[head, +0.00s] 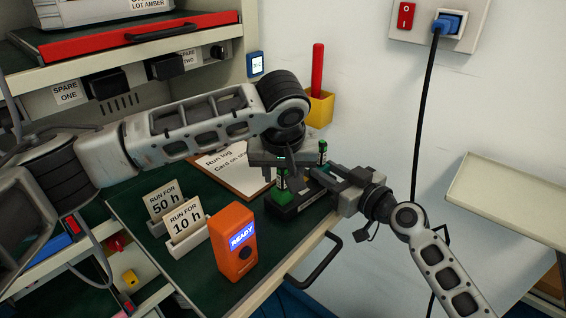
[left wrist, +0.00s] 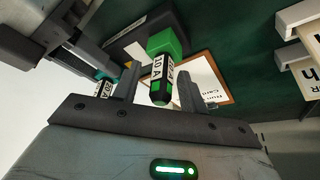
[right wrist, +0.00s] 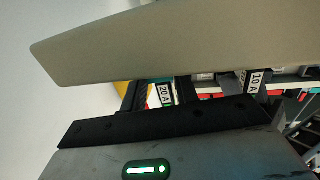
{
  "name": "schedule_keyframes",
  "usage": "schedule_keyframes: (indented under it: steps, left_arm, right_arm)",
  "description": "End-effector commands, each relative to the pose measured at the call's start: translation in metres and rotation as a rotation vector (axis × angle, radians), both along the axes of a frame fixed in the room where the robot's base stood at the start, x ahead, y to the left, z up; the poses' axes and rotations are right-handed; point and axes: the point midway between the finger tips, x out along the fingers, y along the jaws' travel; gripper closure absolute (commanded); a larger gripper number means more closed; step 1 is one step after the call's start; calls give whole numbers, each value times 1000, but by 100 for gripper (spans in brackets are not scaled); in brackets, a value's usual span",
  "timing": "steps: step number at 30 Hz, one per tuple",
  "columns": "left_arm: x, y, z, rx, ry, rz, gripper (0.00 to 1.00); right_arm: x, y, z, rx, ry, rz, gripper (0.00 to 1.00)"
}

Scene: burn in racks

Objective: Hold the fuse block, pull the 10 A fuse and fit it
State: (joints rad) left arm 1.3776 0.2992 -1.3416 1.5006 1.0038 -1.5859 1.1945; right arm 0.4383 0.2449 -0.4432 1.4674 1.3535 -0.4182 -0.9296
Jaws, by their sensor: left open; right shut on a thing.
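The fuse block is a dark base (head: 298,203) with green parts near the bench's front edge; it also shows in the left wrist view (left wrist: 128,42). The 10 A fuse (left wrist: 160,82), black with a white label, stands at a green part of the block. My left gripper (head: 283,168) is open from above, its fingers (left wrist: 159,90) on either side of that fuse. Contact cannot be told. My right gripper (head: 318,178) is shut on the fuse block from the right; the exact grip is partly hidden. The 20 A fuse (right wrist: 165,95) shows beyond its fingers.
An orange READY device (head: 233,240) and cards for 10 h (head: 186,222) and 50 h (head: 164,202) stand left of the block. A run log clipboard (head: 235,172) lies behind. A yellow holder (head: 320,108) with a red stick is at the wall. A black handle (head: 318,262) juts from the front.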

Motion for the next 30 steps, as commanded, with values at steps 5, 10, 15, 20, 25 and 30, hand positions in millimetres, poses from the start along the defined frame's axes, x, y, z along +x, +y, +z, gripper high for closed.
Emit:
schedule_keyframes:
  steps: [5,10,15,20,25,30]
  left_arm:
    - [1,0,-1,0,0,0,57]
    - [1,0,-1,0,0,0,77]
    - [0,0,-1,-1,0,0,100]
    - [0,-1,-1,-1,0,0,100]
    - [0,-1,0,-1,0,-2,100]
    - [0,-1,2,-2,0,-2,100]
  right_arm:
    - [0,0,-1,-1,1,-1,96]
    - [0,0,-1,-1,1,-1,96]
    - [0,0,-1,-1,1,0,96]
    - [0,0,-1,-1,1,0,96]
    - [0,0,-1,-1,1,0,96]
    - [0,0,-1,-1,1,0,96]
